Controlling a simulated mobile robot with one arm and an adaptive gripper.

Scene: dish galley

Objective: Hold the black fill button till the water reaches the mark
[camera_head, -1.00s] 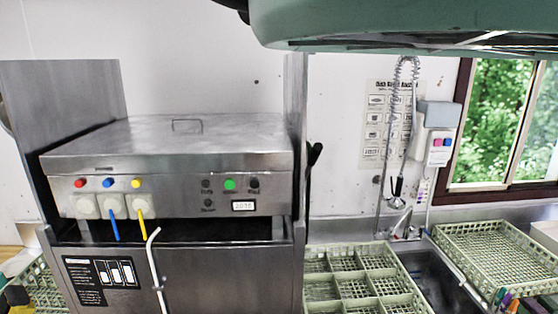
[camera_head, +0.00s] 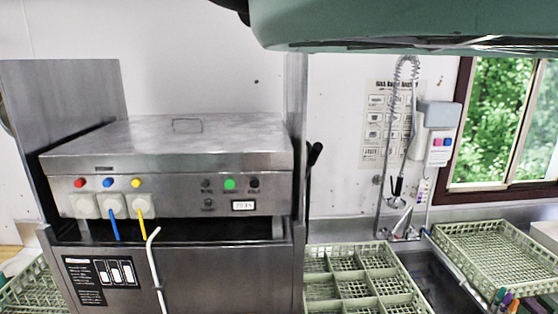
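The steel dishwasher (camera_head: 165,150) stands at left with its lid down. Its front panel holds several small black buttons: one left of the green button (camera_head: 229,184), one right of it (camera_head: 253,183), and one below left (camera_head: 208,203). Their labels are too small to read, so I cannot tell which is the fill button. A small white display (camera_head: 243,205) sits below the buttons; its figures are unclear. No water or level mark can be made out. My gripper is not in view, and nothing visible touches the buttons.
Red, blue and yellow knobs (camera_head: 136,183) and coloured tubes are on the panel's left. A white hose (camera_head: 154,265) hangs in front. Green racks (camera_head: 350,262) stand by the sink (camera_head: 440,285) at right. A large teal shape (camera_head: 400,25) covers the upper right.

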